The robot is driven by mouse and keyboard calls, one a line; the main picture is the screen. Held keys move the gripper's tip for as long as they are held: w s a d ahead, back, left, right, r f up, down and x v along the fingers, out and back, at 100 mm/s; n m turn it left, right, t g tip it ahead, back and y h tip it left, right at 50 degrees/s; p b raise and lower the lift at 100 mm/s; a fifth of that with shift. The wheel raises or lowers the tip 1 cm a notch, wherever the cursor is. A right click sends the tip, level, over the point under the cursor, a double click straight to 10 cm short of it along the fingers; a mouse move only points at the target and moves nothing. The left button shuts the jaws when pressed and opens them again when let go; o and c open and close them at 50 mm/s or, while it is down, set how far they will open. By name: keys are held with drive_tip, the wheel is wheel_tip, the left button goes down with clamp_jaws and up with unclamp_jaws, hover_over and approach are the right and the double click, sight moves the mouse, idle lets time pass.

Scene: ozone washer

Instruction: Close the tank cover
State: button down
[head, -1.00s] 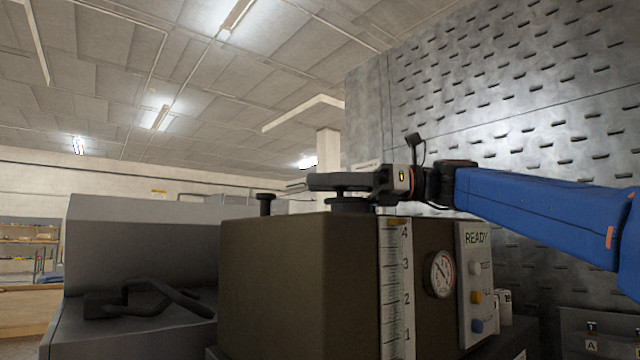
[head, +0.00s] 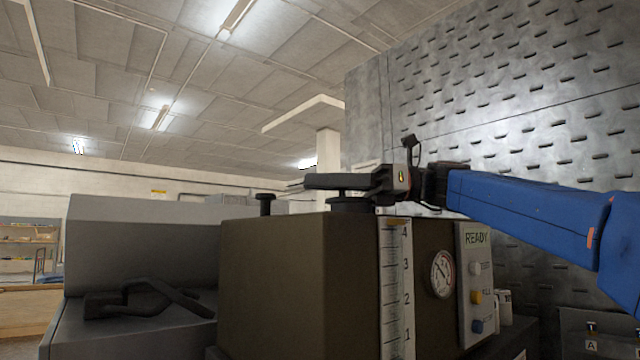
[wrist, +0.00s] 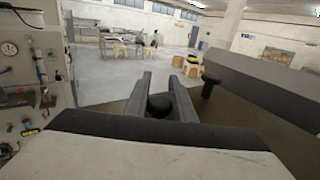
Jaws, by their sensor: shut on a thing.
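The brown tank (head: 290,275) stands in the middle of the head view, with a scale, a gauge and a READY panel on its front. A round black cap with a knob (head: 350,204) sits on its top, and I take it as the tank cover. My gripper (head: 312,182) lies level just above the cap, its fingers pointing left. In the wrist view my gripper (wrist: 161,78) has one finger on each side of the round black knob (wrist: 159,106) and is shut on it. The fingers hide part of the knob, and I cannot see whether the cap is seated tight.
A second black knob (head: 265,203) stands on the tank top to the left, also in the wrist view (wrist: 210,82). A grey housing (head: 140,240) with a black handle (head: 150,300) is left of the tank. A perforated metal wall (head: 500,110) rises behind my arm.

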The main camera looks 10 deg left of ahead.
drive_tip(key=shift+s+d+n+g+h, duration=0.4)
drive_tip(key=shift+n+g, duration=0.15)
drive_tip(key=shift+g, duration=0.25)
drive_tip(key=shift+s+d+n+g+h, duration=0.35)
drive_tip(key=shift+n+g, duration=0.2)
drive_tip(key=shift+g, duration=0.25)
drive_tip(key=shift+a, duration=0.1)
drive_tip(key=c, duration=1.5)
unclamp_jaws()
drive_tip(key=shift+s, duration=0.1)
drive_tip(key=v, duration=1.7)
drive_tip(key=shift+f, duration=0.1)
